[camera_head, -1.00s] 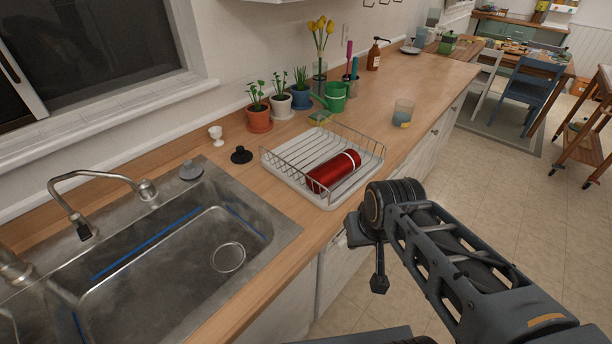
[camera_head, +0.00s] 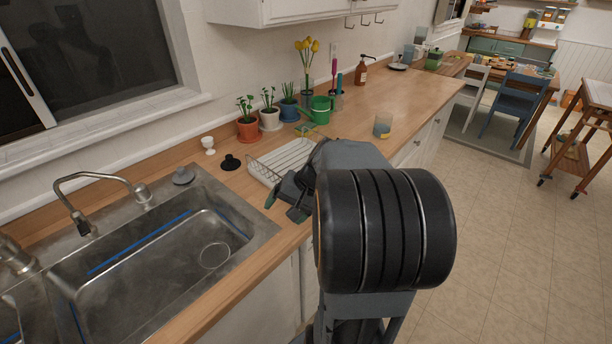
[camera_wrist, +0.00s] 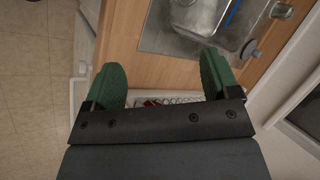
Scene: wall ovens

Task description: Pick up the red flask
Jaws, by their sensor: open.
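The red flask is hidden in the head view behind my arm and gripper. In the wrist view only a small red piece of the flask (camera_wrist: 151,102) shows, just above the dark gripper body. The white wire dish rack (camera_head: 268,172) stands on the wooden counter to the right of the sink, its right part covered by my arm. My gripper (camera_head: 284,206) is open over the near side of the rack. In the wrist view its green fingers (camera_wrist: 162,78) are spread wide, with nothing between the tips.
The metal sink (camera_head: 160,262) lies left of the rack. A black stopper (camera_head: 230,162), a white egg cup (camera_head: 208,144), potted plants (camera_head: 248,128) and a green watering can (camera_head: 318,110) stand behind. A glass (camera_head: 383,127) is farther along the counter.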

